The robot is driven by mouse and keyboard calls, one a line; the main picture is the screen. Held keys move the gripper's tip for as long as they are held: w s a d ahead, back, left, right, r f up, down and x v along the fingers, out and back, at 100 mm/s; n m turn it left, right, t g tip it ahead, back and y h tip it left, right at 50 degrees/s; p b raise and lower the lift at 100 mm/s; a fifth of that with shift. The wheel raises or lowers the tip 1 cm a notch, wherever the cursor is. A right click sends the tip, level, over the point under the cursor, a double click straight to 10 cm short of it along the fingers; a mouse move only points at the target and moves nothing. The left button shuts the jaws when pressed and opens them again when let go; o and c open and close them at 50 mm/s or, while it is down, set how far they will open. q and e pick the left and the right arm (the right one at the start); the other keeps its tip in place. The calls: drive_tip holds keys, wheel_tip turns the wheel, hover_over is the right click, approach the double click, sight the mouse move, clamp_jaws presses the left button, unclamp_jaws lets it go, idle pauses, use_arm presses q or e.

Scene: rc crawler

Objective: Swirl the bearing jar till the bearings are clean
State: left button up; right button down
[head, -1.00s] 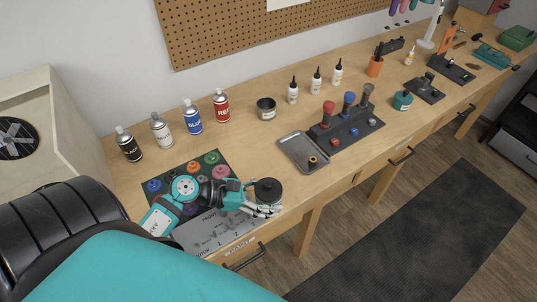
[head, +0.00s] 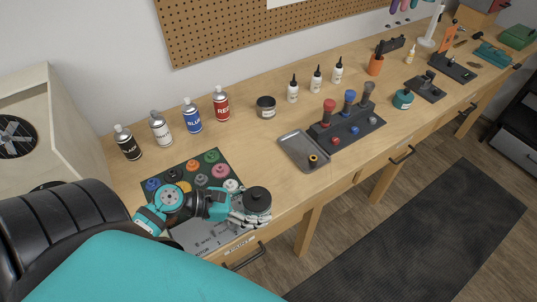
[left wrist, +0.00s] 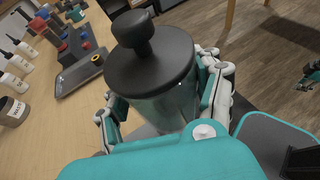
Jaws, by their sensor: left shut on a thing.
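The bearing jar (head: 257,197) has a dark lid with a round knob and a grey, see-through body. It is at the front edge of the bench, beside the dark mat. My left gripper (head: 246,214) is shut around its body. In the left wrist view the jar (left wrist: 152,62) stands between the fingers on both sides, its knobbed lid towards the camera. I cannot make out bearings inside. A teal and dark part that looks like my right gripper (left wrist: 311,76) shows at the right edge of the left wrist view, too small to read.
A dark mat (head: 222,162) with several coloured round parts lies behind my left arm. A metal tray (head: 292,150) with a small yellow-and-black part lies to the right. Spray cans (head: 193,118) and a dark tin (head: 266,108) stand behind. Bench between mat and tray is clear.

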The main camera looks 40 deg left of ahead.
sight(270, 209)
use_arm(q)
drive_tip(key=shift+s+d+r, duration=0.1)
drive_tip(key=shift+s+d, duration=0.2)
drive_tip(key=shift+d, duration=0.4)
drive_tip(key=shift+s+d+r, duration=0.1)
drive_tip(key=shift+s+d, duration=0.15)
drive_tip(key=shift+d, duration=0.45)
drive_tip(key=w, duration=0.1)
drive_tip(key=w+d, duration=0.1)
drive_tip(key=shift+w+p, duration=0.3)
drive_tip(key=shift+p, duration=0.05)
drive_tip(key=a, duration=0.1)
drive_tip(key=w+a+b, duration=0.1)
drive_tip(key=w, duration=0.1)
drive_tip(key=shift+w+a+f+b, duration=0.15)
drive_tip(key=shift+a+f+b, duration=0.15)
drive_tip(key=shift+a, duration=0.1)
drive_tip(key=shift+w+a+r, duration=0.1)
drive_tip(key=shift+w+a, duration=0.05)
drive_tip(key=shift+a, duration=0.2)
drive_tip(key=shift+s+a+b, duration=0.3)
drive_tip(key=shift+s+a, duration=0.05)
drive_tip(key=shift+s, duration=0.55)
drive_tip(key=shift+s+a+b, duration=0.25)
drive_tip(key=shift+s+a, duration=0.05)
drive_tip(key=shift+s, duration=0.6)
drive_tip(key=shift+s+r, duration=0.1)
